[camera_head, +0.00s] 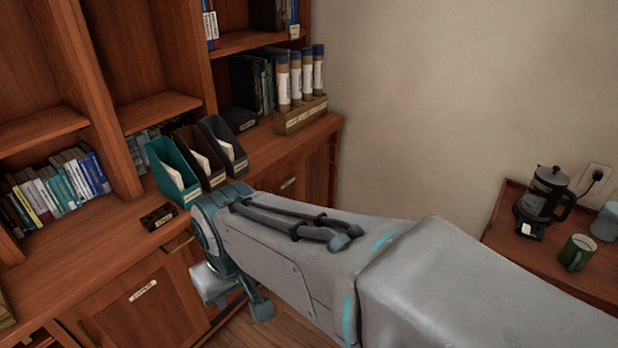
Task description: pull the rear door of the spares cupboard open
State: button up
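A wooden cupboard runs along the left wall. A lower door (137,302) with a pale label and a dark handle (90,333) is shut at the bottom left. Another lower door (318,172) is at the far right end, beyond my arm, and looks shut. A label (288,183) sits left of it. The labels are too small to read, so I cannot tell which door is the rear spares one. My arm reaches in from the lower right and bends down in front of the cupboard. My gripper (236,294) is partly hidden by the arm; its fingers are not clear.
Teal, brown and dark file holders (172,172) and a small dark box (159,217) stand on the counter. Several capped tubes (296,80) stand in a rack at the back. A side table (545,260) with a coffee press (548,195) and green mug (577,252) is at right.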

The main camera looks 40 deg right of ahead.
aim_at(317, 158)
jog(key=z, duration=1.55)
jog(key=i, duration=2.05)
jog(key=u, duration=0.15)
